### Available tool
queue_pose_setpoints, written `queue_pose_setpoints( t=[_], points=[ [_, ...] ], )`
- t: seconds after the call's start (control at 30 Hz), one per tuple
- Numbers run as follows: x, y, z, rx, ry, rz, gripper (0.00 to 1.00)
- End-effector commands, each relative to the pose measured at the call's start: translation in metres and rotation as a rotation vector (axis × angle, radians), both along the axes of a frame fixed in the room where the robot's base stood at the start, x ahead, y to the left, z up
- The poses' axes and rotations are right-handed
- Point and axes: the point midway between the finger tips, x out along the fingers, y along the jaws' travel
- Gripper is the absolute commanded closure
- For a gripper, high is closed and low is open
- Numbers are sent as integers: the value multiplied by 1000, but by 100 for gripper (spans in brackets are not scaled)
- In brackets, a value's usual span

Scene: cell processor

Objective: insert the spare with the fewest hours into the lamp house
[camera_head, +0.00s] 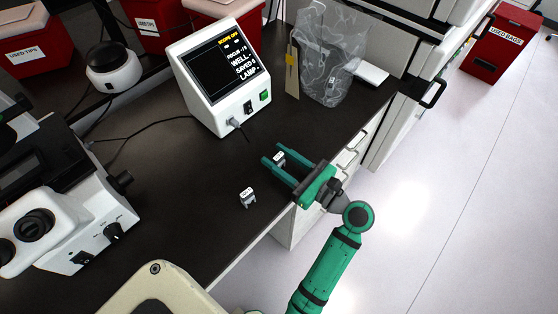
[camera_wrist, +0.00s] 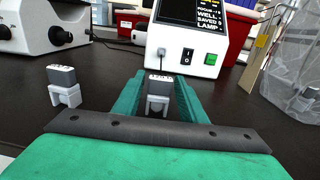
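Two small spare lamps with grey tops and white two-legged bases stand on the black bench. One spare (camera_head: 279,158) is between the fingers of my green gripper (camera_head: 273,154); it also shows in the wrist view (camera_wrist: 158,88). My gripper is open around it, with gaps visible on both sides. The other spare (camera_head: 247,197) stands apart to the left, outside the fingers, and shows at left in the wrist view (camera_wrist: 63,86). Both have top labels too small to read surely. A white microscope (camera_head: 82,212) stands at left; I cannot tell which part is the lamp house.
A white screen box (camera_head: 221,78) showing "SCOPE OFF" stands behind the spares, its cable running left. A clear bag (camera_head: 328,55) stands at the back right. Red bins (camera_head: 35,45) line the back. The bench between microscope and spares is mostly clear.

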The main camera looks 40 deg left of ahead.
Motion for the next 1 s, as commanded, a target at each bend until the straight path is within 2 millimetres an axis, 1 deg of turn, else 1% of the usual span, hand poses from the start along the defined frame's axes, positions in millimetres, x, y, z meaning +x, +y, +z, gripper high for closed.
queue_pose_setpoints(
  t=[0.03,0.07,0.1,0.13,0.17,0.2,0.4,0.47,0.53,0.67,0.83,1.0],
  points=[
    [0,0,0,0,0,0,75],
    [0,0,0,0,0,0,83],
    [0,0,0,0,0,0,92],
    [0,0,0,0,0,0,96],
    [0,0,0,0,0,0,96],
    [0,0,0,0,0,0,99],
    [0,0,1,0,-1,0,99],
    [0,0,5,1,-2,0,99],
    [0,0,12,1,-5,0,99],
    [0,0,34,1,-6,-1,99],
    [1,-1,67,2,-6,-1,99],
    [0,0,90,1,-5,0,99]
  ],
)
